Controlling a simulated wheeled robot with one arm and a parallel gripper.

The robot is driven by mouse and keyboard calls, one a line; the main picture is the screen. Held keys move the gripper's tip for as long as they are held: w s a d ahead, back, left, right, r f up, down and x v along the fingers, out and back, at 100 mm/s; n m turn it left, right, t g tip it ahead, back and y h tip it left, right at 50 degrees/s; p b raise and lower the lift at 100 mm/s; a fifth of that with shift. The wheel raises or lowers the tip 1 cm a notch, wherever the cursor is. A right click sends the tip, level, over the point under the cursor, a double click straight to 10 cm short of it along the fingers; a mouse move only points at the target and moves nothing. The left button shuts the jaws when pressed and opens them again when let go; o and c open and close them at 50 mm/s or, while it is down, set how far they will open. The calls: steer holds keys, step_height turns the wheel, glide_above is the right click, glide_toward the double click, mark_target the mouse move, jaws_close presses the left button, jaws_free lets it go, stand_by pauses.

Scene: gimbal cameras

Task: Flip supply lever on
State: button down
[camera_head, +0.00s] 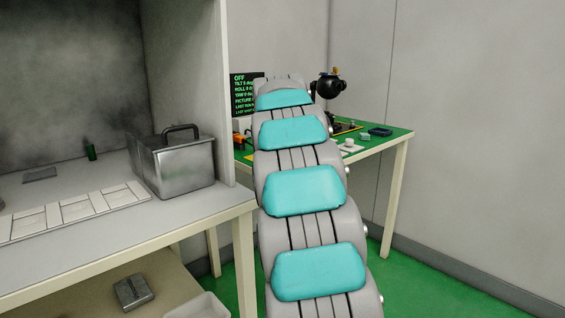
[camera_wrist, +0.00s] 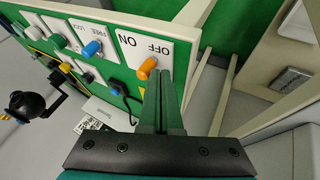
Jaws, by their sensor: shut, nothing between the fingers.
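The supply lever (camera_wrist: 147,68) has an orange knob and sits on a white plate lettered ON and OFF. In the wrist view the lettering is upside down, and the knob is nearer the OFF lettering. My gripper (camera_wrist: 165,78) is shut and empty, its fingertips just right of the orange knob in the picture. I cannot tell whether they touch it. The head view hides the lever and gripper behind my arm. There, a black screen (camera_head: 245,92) shows OFF in green at the top of several lines.
The green panel (camera_wrist: 112,72) also carries a blue knob (camera_wrist: 91,48) and several other controls. A black ball-shaped device (camera_head: 329,86) stands on the green table (camera_head: 385,144). A metal box (camera_head: 180,165) sits on the grey workbench at left.

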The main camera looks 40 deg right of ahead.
steer(key=shift+s+d+n+t+y, duration=0.35)
steer(key=shift+n+t+y, duration=0.05)
steer(key=shift+n, duration=0.5)
steer(key=shift+s+d+n+t+y, duration=0.3)
steer(key=shift+d+n+y, duration=0.2)
steer(key=shift+n, duration=0.3)
steer(key=n, duration=0.1)
steer(key=d+n+y, duration=0.2)
steer(key=n, duration=0.1)
steer(key=shift+s+t+p, duration=0.3)
steer(key=shift+d+y, duration=0.3)
steer(key=shift+d, duration=0.45)
steer(key=shift+w+a, duration=0.5)
steer(key=shift+a, duration=0.05)
